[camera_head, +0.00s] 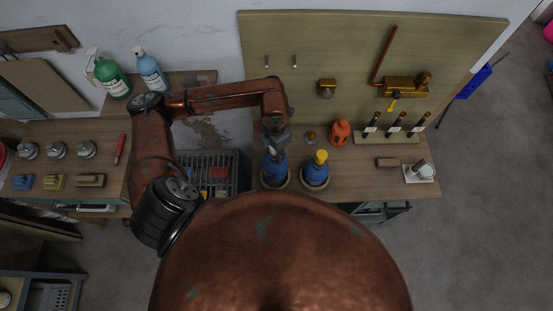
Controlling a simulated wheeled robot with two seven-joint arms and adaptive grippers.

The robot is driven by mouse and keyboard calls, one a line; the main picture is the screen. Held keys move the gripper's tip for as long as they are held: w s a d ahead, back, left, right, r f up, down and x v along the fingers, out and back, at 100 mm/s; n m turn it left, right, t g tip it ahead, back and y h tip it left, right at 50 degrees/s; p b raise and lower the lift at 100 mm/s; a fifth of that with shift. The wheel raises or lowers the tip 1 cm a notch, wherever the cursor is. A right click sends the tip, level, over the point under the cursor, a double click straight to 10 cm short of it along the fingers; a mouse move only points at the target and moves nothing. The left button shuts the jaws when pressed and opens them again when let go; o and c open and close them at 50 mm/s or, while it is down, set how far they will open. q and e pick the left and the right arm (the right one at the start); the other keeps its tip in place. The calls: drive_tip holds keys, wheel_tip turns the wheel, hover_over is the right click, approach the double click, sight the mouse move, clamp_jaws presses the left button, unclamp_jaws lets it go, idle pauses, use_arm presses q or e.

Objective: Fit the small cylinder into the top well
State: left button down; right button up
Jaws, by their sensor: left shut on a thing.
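My left gripper (274,143) points down right over the left blue glass demijohn (274,172). It is shut on the small cylinder, which is mostly hidden by the fingers. A small pale patch shows at the demijohn's top. I cannot tell whether the cylinder is in the top well, touches its rim or is just above it. The right blue demijohn (315,177) stands upright beside it, with a yellow top (321,156). Each demijohn stands on a round base. My right gripper is not in view.
A wire rack (217,160) with red and blue items lies left of the demijohns. An orange jug (340,132) and a small brass item (310,137) stand behind them. Dark bottles (395,126) stand on a board at right.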

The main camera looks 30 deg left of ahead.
sight(275, 163)
use_arm(q)
wheel_tip(275, 163, down, 4)
drive_tip(key=shift+r, duration=0.2)
drive_tip(key=shift+f+p, duration=0.3)
drive_tip(key=shift+f, duration=1.9)
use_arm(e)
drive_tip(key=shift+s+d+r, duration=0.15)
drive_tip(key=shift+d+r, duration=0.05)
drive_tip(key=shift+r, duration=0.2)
use_arm(q)
drive_tip(key=shift+f, duration=0.2)
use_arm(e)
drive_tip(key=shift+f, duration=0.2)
use_arm(q)
drive_tip(key=c, duration=1.4)
unclamp_jaws()
drive_tip(key=shift+s, duration=0.1)
drive_tip(key=shift+c, duration=0.2)
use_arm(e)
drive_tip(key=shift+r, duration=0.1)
use_arm(q)
drive_tip(key=shift+r, duration=0.15)
wheel_tip(275, 163, up, 12)
drive_tip(key=shift+b, duration=0.55)
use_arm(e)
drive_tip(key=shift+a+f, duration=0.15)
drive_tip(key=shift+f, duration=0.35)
